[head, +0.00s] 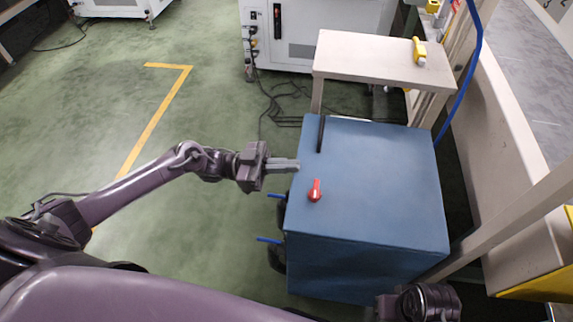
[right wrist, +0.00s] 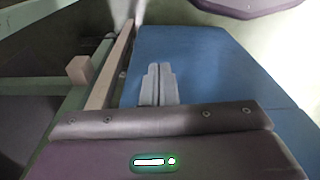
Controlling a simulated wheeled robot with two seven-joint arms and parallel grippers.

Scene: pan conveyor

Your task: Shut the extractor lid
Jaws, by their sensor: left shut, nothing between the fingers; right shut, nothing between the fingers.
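The extractor is a blue box (head: 350,270) standing on the floor right of centre in the head view. Its top, the lid (head: 385,180), looks flat, and I cannot tell whether any gap is left under it. A red knob (head: 315,190) and a black bar (head: 321,134) are on the left part of the top. My left gripper (head: 292,164) is shut and empty at the left edge of the lid, between bar and knob; contact is unclear. My right gripper (right wrist: 158,84) is shut and empty, with the blue surface beyond it in the right wrist view. Its fingertips are hidden in the head view.
A pale side table (head: 365,58) with a yellow tool (head: 419,51) stands behind the box. A pale frame post (head: 510,213) and a conveyor side run along the right. Cables lie on the floor behind. The green floor at left is clear.

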